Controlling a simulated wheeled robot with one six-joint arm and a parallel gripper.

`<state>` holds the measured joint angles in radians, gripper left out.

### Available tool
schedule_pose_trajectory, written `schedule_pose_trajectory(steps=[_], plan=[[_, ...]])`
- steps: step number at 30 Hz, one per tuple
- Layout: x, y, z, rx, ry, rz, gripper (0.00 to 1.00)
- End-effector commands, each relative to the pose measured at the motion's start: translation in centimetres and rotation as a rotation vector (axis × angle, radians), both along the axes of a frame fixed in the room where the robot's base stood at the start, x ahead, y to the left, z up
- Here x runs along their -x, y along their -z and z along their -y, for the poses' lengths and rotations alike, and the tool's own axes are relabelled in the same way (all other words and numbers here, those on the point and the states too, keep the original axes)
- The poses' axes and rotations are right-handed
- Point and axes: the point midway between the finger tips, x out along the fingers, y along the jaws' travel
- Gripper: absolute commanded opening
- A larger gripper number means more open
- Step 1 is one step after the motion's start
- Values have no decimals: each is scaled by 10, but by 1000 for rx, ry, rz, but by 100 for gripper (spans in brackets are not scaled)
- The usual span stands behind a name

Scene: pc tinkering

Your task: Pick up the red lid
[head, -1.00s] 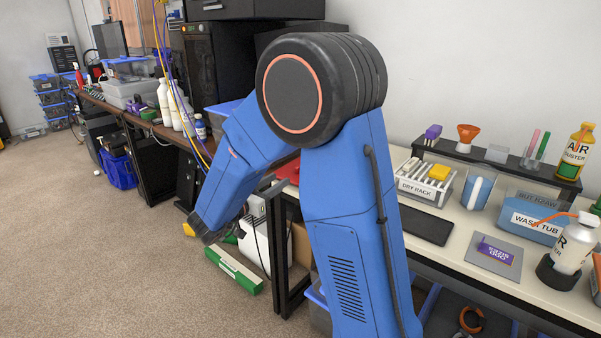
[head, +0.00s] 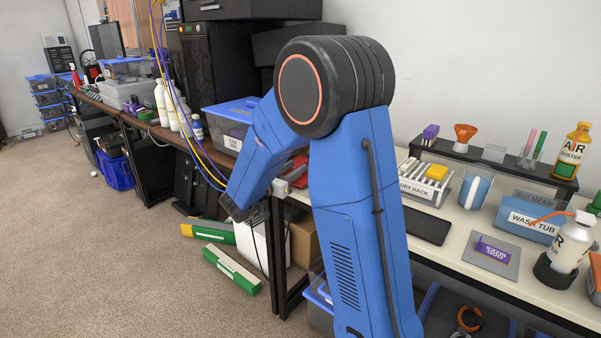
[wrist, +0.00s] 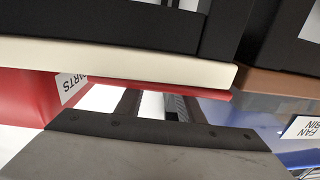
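The red lid (wrist: 165,87) shows in the wrist view as a thin red strip below the cream tabletop edge. A red box with a PARTS label (wrist: 30,98) is to its left. My gripper (wrist: 153,100) has two dark fingers spread apart, reaching up to the red strip; their tips are partly hidden there, and I cannot tell whether they touch it. In the head view a red patch (head: 296,174) shows at the left end of the light workbench, mostly hidden behind my blue arm. My gripper's fingers are not clearly visible in the head view.
The light workbench (head: 450,240) carries a dry rack (head: 423,188) and a wash tub (head: 530,218). A lidded bin (head: 232,122) sits on the brown bench at left. Green boxes (head: 231,268) lie on the floor below my arm. The carpet at left is clear.

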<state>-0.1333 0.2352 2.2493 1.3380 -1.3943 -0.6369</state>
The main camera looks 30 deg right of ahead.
Motion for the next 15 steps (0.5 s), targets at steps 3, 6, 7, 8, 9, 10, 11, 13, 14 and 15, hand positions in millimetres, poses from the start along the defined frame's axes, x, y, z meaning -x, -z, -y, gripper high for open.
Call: schedule_pose_trajectory(steps=[3,6,7,8,9,10,11,13,14,15], plan=[[-5,-4,17,1,3,1,34],[-10,-3,28,0,3,1,34],[-12,-3,31,1,2,0,34],[-13,-3,32,1,2,0,34],[-13,-3,34,1,1,0,34],[-14,-3,35,0,1,0,34],[-14,-3,35,0,1,0,34],[-14,-3,35,0,0,0,34],[-14,-3,34,0,0,0,34],[-14,-3,34,0,0,0,34]])
